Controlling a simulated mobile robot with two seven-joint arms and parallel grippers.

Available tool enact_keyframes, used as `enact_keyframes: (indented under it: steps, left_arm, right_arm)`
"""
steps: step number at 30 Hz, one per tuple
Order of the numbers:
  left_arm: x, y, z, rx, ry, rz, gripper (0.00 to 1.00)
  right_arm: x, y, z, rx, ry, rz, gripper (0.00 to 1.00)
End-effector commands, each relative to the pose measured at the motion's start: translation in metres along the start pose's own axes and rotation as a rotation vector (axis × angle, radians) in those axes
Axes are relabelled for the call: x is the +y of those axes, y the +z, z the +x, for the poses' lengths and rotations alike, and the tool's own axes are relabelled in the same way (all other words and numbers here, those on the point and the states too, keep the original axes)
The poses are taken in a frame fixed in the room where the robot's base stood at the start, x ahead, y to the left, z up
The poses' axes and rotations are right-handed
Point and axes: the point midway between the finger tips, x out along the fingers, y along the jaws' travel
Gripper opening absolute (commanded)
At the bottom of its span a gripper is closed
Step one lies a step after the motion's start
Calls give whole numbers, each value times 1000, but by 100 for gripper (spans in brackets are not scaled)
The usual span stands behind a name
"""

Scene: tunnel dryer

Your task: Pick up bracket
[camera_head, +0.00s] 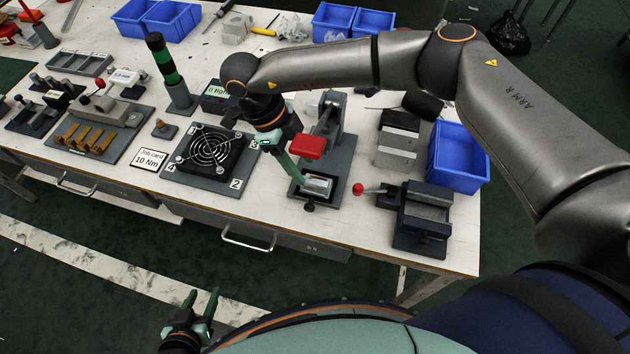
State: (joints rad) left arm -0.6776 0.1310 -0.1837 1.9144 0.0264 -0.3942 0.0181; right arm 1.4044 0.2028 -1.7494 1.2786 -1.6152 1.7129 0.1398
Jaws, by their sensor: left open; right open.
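A small light-grey metal piece (319,184), which looks like the bracket, lies in the dark base of a press-like fixture with a red handle (307,146). My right gripper (297,177) reaches down at the left side of this fixture, with its fingertips close to the left end of the piece. It is open; whether a finger touches the piece cannot be told from this view. My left gripper (202,302) is open and empty, low in front of the table, over the floor.
A fan on a numbered plate (204,181) stands left of the fixture. A vise (424,212) with a red-knobbed lever stands to its right, before a blue bin (457,157). A green-black signal tower (164,62) stands behind. The table's front edge is close.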

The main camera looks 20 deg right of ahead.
Motion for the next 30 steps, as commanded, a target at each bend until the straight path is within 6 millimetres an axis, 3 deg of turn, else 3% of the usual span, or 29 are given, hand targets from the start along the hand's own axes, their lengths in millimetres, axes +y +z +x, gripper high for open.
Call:
enact_keyframes:
  steps: [12, 20, 30]
  left_arm:
    - [1, -8, -8, -2, 0, 0, 50]
    - [1, -8, -8, -2, 0, 0, 50]
    - [1, -8, -8, -2, 0, 0, 50]
  right_arm:
    - [-2, -2, 50, 1, 2, 1, 55]
    - [-2, -1, 54, -1, 1, 1, 55]
    - [-2, -1, 54, -1, 1, 1, 19]
